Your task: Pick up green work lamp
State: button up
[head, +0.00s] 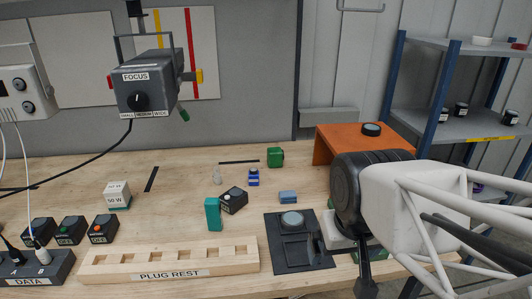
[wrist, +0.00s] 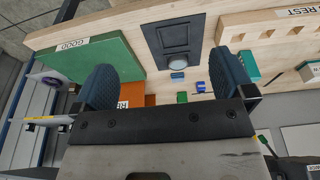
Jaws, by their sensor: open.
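A small dark green block-shaped thing (head: 275,157), which looks like the green work lamp, stands toward the back of the wooden bench (head: 110,170). It also seems to show as a small green shape (wrist: 182,98) in the wrist view, low between my fingers and close to the gripper's edge. A taller teal block (head: 213,214) stands nearer the front and is a different shade. My gripper (wrist: 168,82) is open with nothing between its fingers. In the head view my arm is at the right, apart from the green thing.
A dark tray with a grey disc (head: 300,262), a blue block (head: 288,197), a blue bottle (head: 253,177) and a black box (head: 233,200) lie around. The plug rest (head: 170,272) spans the front. An orange stand (head: 330,150) and shelf (head: 450,125) are right. A FOCUS lamp (head: 145,85) hangs left.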

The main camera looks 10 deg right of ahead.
dwell(0.6)
jog(key=w+a+t+y, duration=0.1)
jog(key=w+a+t, duration=0.2)
jog(key=w, duration=1.4)
jog(key=t, duration=0.5)
send_near(275, 151)
jog(key=s+a+r, duration=0.3)
jog(key=s+r, duration=0.2)
jog(key=s, duration=0.5)
jog(key=w+f+m+t+h, duration=0.2)
jog(key=w+f, duration=0.6)
jog(key=w, duration=0.4)
jog(key=shift+d+h, duration=0.5)
jog(key=shift+h, duration=0.1)
jog(key=shift+w, duration=0.2)
jog(key=shift+w+d+f, duration=0.1)
jog(key=shift+w+f, duration=0.15)
jog(key=shift+w, duration=0.15)
jog(key=shift+w+d+f, duration=0.15)
jog(key=shift+w+f, duration=0.15)
jog(key=shift+w, duration=0.35)
